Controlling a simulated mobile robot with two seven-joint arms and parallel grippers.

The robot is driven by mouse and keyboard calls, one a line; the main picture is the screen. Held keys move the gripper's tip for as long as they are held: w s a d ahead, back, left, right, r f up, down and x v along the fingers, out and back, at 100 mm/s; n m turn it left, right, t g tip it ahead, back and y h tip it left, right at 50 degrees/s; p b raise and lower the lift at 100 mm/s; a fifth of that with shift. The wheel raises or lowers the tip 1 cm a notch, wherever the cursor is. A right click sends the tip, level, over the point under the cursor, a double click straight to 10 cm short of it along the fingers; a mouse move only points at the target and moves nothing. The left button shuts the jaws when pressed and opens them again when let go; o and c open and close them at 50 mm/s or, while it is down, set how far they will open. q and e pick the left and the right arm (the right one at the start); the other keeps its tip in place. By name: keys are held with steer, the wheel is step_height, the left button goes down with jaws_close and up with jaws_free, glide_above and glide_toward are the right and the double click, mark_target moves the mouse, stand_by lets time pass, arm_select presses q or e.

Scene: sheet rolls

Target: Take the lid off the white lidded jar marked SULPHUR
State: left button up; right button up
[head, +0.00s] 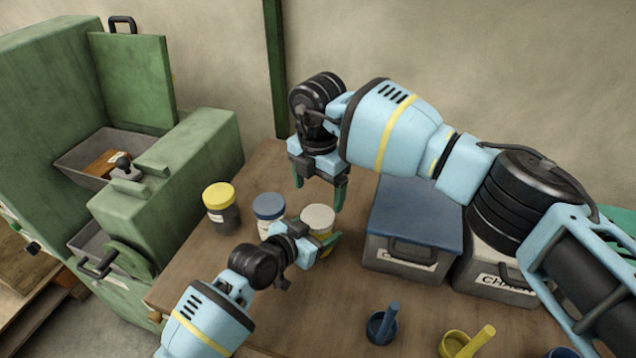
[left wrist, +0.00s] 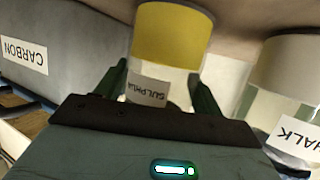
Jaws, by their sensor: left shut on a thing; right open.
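The SULPHUR jar (head: 319,218) stands on the table with its pale lid on. In the left wrist view the jar (left wrist: 172,40) appears upside down, with yellow contents and the SULPHUR label. My left gripper (head: 318,239) is shut on the jar's body below the lid; its fingers (left wrist: 160,88) lie on either side of the jar. My right gripper (head: 319,196) is open and points down above the lid, a finger to each side, apart from it. The lid is out of sight in the left wrist view.
A blue-lidded jar (head: 268,207) and a yellow-lidded jar (head: 220,200) stand to the left. A blue-lidded grey box (head: 415,215) stands close on the right, another box (head: 492,285) beyond it. Green machinery (head: 170,165) fills the left.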

mark_target(316, 216)
steer(key=shift+f, duration=3.5)
steer(key=shift+c, duration=0.4)
steer(key=c, duration=0.9)
steer(key=n, duration=1)
steer(key=o, duration=1)
steer(key=shift+o, duration=0.4)
steer(key=shift+s+a, duration=0.1)
steer(key=shift+a, duration=0.05)
